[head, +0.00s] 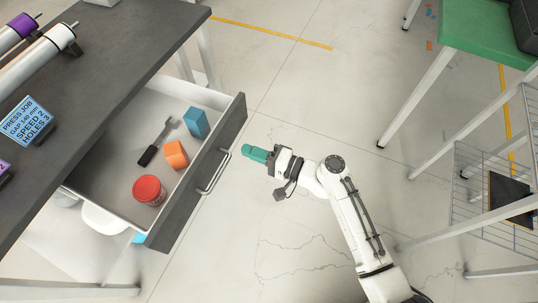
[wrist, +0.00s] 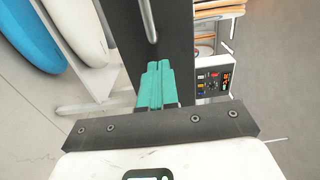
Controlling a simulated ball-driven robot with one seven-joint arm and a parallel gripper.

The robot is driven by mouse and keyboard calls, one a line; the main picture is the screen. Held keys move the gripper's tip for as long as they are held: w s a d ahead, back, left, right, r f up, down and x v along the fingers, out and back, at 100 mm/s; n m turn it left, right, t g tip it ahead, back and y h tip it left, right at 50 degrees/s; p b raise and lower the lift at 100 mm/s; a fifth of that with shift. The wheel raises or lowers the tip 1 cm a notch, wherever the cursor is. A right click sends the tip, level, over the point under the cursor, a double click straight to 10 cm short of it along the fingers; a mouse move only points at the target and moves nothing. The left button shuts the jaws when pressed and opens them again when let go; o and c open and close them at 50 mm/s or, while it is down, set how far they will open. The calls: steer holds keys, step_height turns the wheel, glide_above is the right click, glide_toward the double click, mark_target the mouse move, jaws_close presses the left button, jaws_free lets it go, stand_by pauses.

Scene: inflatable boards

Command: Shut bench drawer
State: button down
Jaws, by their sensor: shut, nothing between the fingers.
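The bench drawer (head: 112,163) is pulled out from under the dark bench top (head: 120,62). Its dark front panel (head: 232,123) carries a grey bar handle (head: 214,172). My gripper (head: 254,154), with teal fingers, is shut and empty, to the right of the drawer front, apart from the handle in the head view. In the wrist view the teal fingers (wrist: 156,84) point toward the dark front, with the handle (wrist: 149,20) beyond them.
A green-topped table (head: 485,35) stands at the upper right, with a wire rack (head: 485,212) below it. The bench's white legs and frame are near the drawer. The wrist view shows boards (wrist: 30,38) and a control box with a display (wrist: 212,78). Open floor lies between drawer and table.

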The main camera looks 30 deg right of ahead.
steer(key=shift+x, duration=2.7)
steer(key=b, duration=1.4)
glide_toward(156, 122)
steer(key=w+a+r, duration=0.1)
steer(key=w, duration=0.1)
steer(key=w+a+r, duration=0.2)
steer(key=w, duration=0.1)
steer(key=w+a+r, duration=0.1)
steer(key=w+a, duration=0.1)
steer(key=shift+w+a+r, duration=0.1)
steer(key=shift+w+r, duration=0.2)
steer(key=shift+w, duration=0.05)
steer(key=shift+w+a+r, duration=0.1)
steer(key=shift+w+a, duration=0.05)
steer(key=shift+w, duration=0.1)
steer(key=shift+w+r+b, duration=0.15)
steer(key=shift+r+b, duration=0.15)
steer(key=shift+r, duration=0.1)
